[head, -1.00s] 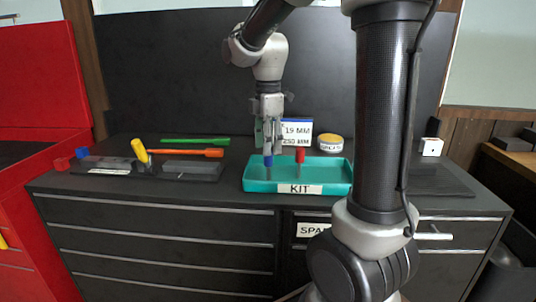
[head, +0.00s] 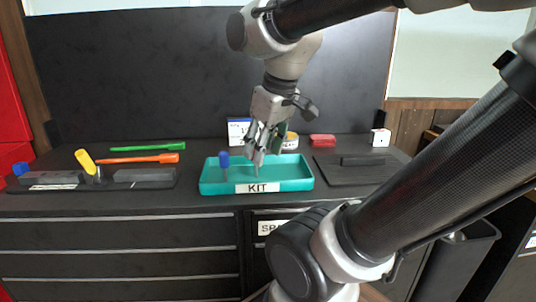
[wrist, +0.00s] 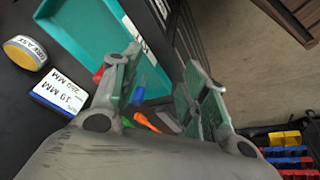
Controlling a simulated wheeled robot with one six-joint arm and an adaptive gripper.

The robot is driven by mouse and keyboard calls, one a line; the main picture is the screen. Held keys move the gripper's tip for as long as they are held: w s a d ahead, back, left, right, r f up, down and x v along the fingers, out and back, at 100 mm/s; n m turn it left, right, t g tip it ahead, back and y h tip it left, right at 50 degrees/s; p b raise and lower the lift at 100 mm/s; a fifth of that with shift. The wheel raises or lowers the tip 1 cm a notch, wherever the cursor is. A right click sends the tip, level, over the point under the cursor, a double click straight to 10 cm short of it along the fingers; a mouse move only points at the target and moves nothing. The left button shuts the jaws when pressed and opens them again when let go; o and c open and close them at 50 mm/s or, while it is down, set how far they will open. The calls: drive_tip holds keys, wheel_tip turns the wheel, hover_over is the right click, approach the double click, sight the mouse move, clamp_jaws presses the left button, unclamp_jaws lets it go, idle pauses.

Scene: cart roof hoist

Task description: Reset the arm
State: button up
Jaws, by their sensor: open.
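My gripper (head: 262,158) is open and points down over the teal KIT tray (head: 212,188), tilted. In the wrist view its two fingers (wrist: 170,85) stand apart, with nothing held between them. A blue-handled tool (head: 224,160) stands upright in the tray, left of the gripper. Its blue handle also shows beyond the fingers in the wrist view (wrist: 138,86). A bit of red (wrist: 98,76) shows beside one finger there, mostly hidden. The tray (wrist: 75,31) also shows there.
Orange (head: 140,158) and green (head: 148,147) tools lie at left, near a dark rack holding a yellow-handled tool (head: 85,160). A white label card (head: 237,128), round tin (head: 290,141), red box (head: 322,140) and white cube (head: 381,137) stand behind. A dark mat lies right.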

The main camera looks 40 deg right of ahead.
drive_tip(key=shift+s+f+m+t, duration=0.3)
drive_tip(key=shift+s+f+m, duration=0.55)
drive_tip(key=shift+s+m, duration=0.2)
idle(0.5)
